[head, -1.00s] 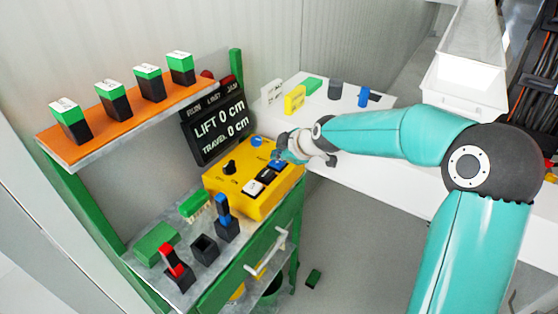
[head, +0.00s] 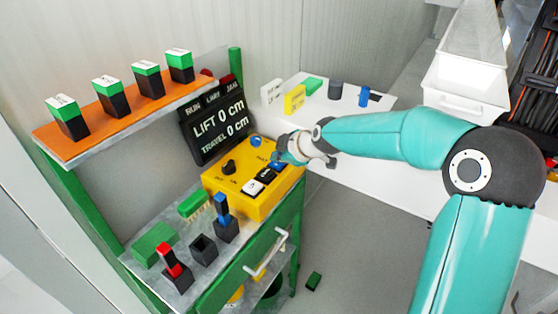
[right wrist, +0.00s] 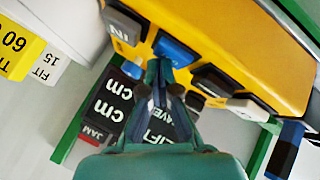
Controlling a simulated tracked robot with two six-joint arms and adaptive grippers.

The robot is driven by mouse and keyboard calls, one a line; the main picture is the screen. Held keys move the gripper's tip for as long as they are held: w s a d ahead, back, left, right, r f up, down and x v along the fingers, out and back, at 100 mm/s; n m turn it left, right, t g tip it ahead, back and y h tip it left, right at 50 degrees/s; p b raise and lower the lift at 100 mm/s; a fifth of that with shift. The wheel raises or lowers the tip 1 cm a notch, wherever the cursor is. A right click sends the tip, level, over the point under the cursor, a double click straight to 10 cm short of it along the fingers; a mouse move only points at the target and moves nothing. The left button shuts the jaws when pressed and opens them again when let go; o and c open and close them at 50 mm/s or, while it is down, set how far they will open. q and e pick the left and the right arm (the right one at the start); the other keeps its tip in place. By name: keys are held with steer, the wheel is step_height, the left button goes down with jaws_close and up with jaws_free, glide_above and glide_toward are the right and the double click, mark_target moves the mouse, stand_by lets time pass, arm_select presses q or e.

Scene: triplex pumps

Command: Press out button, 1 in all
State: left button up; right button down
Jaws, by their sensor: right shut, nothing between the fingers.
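The yellow control box (head: 235,201) sits on the green-framed bench. Its top carries a white button (head: 253,188), a black button (head: 267,177), a blue button (head: 278,166), a dark knob (head: 229,167) and a round blue part (head: 256,141). My right gripper (head: 279,157) is shut and empty at the box's far right edge. In the right wrist view its fingertips (right wrist: 159,68) lie over the edge of the blue button (right wrist: 177,50); I cannot tell whether they touch. A dark button marked "IN" (right wrist: 122,25) is beside it. I cannot read which button is marked out.
A black display (head: 217,124) behind the box reads LIFT 0 cm and TRAVEL 0 cm. An orange shelf (head: 130,112) hangs above. A white table (head: 390,180) lies to the right.

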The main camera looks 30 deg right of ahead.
mark_target(279, 164)
stand_by(0.3)
steer(key=shift+r+p, duration=0.55)
steer(key=shift+r, duration=0.35)
steer(key=shift+r+p, duration=1.5)
steer(key=shift+r, duration=1.05)
steer(key=shift+f, duration=0.1)
